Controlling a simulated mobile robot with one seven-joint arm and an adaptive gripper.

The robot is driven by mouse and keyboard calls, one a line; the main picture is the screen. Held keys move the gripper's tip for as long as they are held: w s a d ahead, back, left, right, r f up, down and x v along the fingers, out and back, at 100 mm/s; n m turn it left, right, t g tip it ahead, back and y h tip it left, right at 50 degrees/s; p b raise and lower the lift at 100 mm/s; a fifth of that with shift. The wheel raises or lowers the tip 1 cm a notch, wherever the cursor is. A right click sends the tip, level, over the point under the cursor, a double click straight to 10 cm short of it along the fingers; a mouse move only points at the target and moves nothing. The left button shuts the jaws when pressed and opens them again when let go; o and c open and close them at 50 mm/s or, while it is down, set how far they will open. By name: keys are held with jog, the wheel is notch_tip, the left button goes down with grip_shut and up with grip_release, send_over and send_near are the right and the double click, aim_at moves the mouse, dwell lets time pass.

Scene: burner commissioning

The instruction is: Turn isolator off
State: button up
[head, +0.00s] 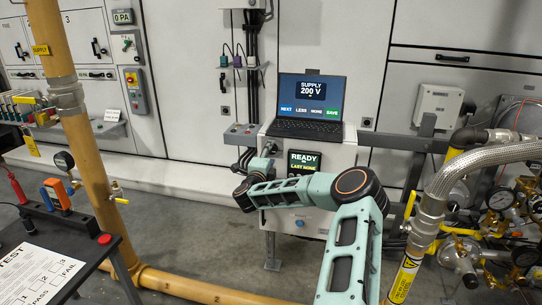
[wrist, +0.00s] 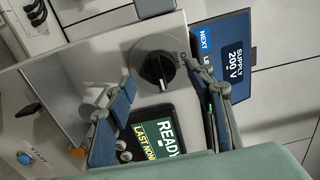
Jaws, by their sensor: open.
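A black rotary switch knob (wrist: 158,70) on a round dark plate sits on the grey control box (wrist: 85,62); it looks like the isolator, though I can read no label on it. In the wrist view my gripper (wrist: 161,76) is open, with one finger on each side of the knob. I see no clear contact, and the depth of the fingertips is hard to tell. In the head view my gripper (head: 262,166) is at the left of the control box (head: 344,155), small and partly hidden by my arm; the knob is not clear there.
A display (head: 303,163) reading READY is on the box face; it also shows beside the fingers in the wrist view (wrist: 155,138). A laptop (head: 307,105) reading SUPPLY 200 V stands on top. A yellow pipe (head: 85,150) stands left; a braided hose (head: 470,165) and gauges are right.

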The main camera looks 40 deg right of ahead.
jog(key=shift+x, duration=0.8)
jog(key=c, duration=1.1)
jog(key=shift+r, duration=0.1)
jog(key=shift+c, duration=0.2)
